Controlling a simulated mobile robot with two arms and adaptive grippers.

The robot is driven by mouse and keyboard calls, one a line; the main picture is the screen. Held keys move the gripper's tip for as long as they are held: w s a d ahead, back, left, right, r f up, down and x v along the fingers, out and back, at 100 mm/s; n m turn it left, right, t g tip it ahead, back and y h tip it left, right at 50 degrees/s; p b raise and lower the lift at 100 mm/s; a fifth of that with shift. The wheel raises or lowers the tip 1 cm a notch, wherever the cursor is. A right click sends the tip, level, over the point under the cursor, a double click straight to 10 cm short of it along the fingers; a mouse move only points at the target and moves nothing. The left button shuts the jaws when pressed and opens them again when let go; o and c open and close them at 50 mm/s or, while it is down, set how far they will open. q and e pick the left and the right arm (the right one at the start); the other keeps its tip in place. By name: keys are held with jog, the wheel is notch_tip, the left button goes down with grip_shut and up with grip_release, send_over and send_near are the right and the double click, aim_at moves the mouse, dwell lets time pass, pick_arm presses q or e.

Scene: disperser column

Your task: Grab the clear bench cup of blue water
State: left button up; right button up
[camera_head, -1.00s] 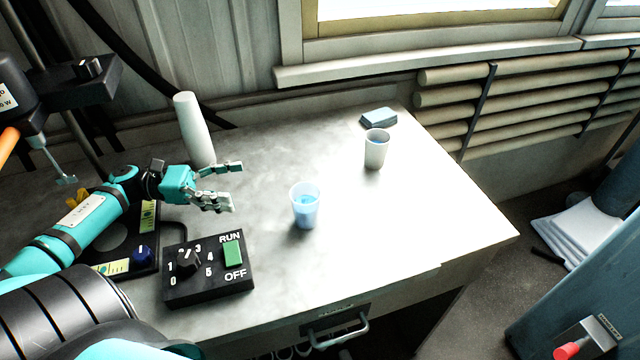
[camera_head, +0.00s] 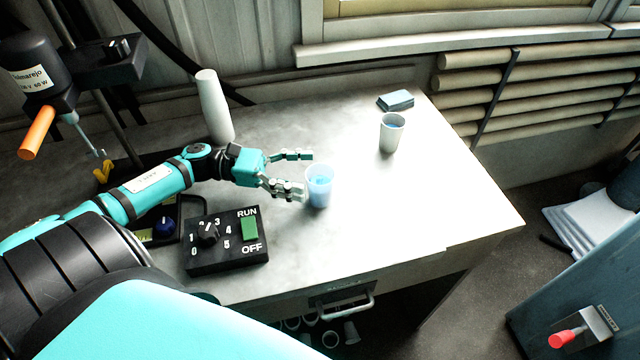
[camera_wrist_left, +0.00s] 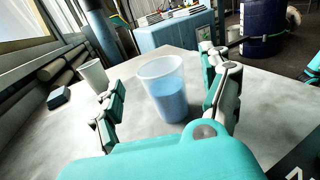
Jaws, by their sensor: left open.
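The clear cup of blue water (camera_head: 319,187) stands upright on the white bench (camera_head: 330,255). In the left wrist view the cup (camera_wrist_left: 165,90) is straight ahead, between the two open fingers, and blue liquid fills its lower part. My left gripper (camera_head: 303,174) is open just left of the cup, its fingertips at the cup's near side. I cannot tell whether a finger touches it. It also shows in the left wrist view (camera_wrist_left: 168,105). My right gripper is not in view.
A white cup (camera_head: 392,132) stands farther back right, near a blue-grey block (camera_head: 396,100). A black control box (camera_head: 226,240) with a knob and green switch sits below my left forearm. A white cylinder (camera_head: 214,105) stands behind it. The bench's right side is clear.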

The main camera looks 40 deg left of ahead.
aim_at(321, 174)
pick_arm(q)
jog(key=p+x, duration=0.1)
jog(key=x, duration=0.3)
jog(key=shift+w+d, duration=0.15)
jog(key=shift+d, duration=0.05)
jog(key=shift+c, duration=0.4)
jog(key=c, duration=1.2)
jog(key=shift+r, duration=0.1)
